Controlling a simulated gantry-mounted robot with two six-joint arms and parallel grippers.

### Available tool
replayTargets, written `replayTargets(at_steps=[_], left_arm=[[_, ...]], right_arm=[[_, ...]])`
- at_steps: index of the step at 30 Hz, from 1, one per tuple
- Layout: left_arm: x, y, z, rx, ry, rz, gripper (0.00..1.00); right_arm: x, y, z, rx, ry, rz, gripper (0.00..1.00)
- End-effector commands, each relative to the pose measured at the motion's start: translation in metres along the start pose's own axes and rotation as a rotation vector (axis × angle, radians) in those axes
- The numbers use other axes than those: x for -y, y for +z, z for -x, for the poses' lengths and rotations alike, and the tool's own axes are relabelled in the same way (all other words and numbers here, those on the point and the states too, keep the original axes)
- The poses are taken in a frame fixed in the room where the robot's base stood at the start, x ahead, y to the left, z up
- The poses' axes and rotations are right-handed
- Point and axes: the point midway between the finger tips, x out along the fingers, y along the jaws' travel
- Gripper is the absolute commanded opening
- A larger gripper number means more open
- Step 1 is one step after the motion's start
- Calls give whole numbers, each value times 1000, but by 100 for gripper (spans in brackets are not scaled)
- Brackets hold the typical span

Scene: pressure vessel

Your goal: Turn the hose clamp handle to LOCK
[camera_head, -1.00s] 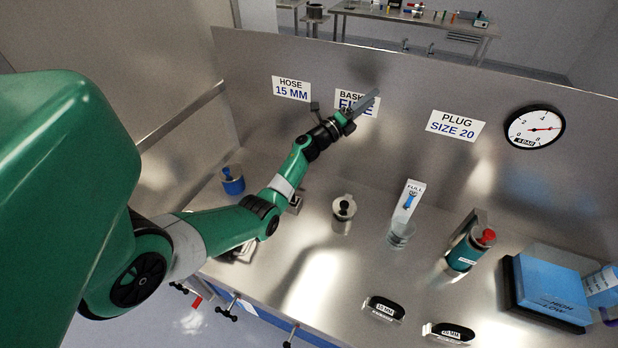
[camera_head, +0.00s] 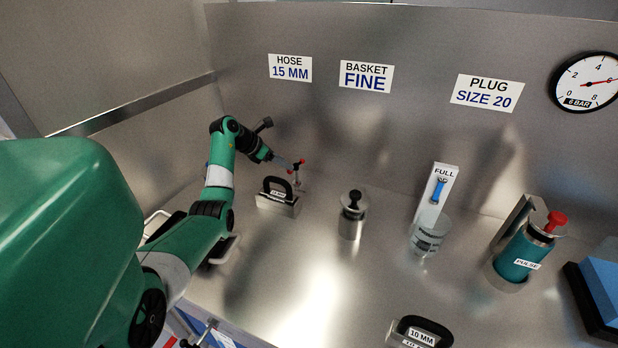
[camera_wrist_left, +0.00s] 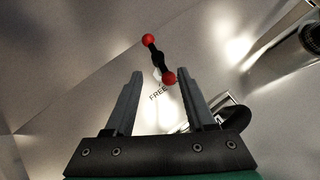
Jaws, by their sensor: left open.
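The hose clamp handle is a short black bar with red ball ends (camera_head: 297,168), at the back left of the bench. In the left wrist view the handle (camera_wrist_left: 156,53) lies slanted beyond my fingertips, its lower red ball between the finger lines. A label reading FREE (camera_wrist_left: 158,93) shows just below that ball. A LOCK mark is not visible. My left gripper (camera_head: 284,163) is open, close to the handle on its left; contact cannot be told. Its two grey fingers (camera_wrist_left: 162,78) show empty in the left wrist view. My right gripper is not in view.
A black-handled 15 MM block (camera_head: 279,197) stands just in front of the clamp. A lidded steel cup (camera_head: 352,213), a clear vessel (camera_head: 428,237) and a teal PULSE canister (camera_head: 522,252) stand to the right. A 10 MM block (camera_head: 417,333) is at the front.

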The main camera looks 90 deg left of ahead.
Motion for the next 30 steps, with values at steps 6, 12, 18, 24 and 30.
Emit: replayTargets(at_steps=[6, 12, 18, 24, 30], left_arm=[[2, -4, -51, -3, -5, -1, 55], [2, -3, -91, -1, -4, -1, 55], [1, -1, -105, 0, -1, -1, 55], [2, 0, -106, -1, -2, -1, 55], [2, 0, -106, 0, -2, -1, 32]], right_arm=[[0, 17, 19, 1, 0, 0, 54], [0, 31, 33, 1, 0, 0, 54], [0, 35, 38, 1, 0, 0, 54], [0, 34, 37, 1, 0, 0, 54], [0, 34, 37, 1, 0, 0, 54]])
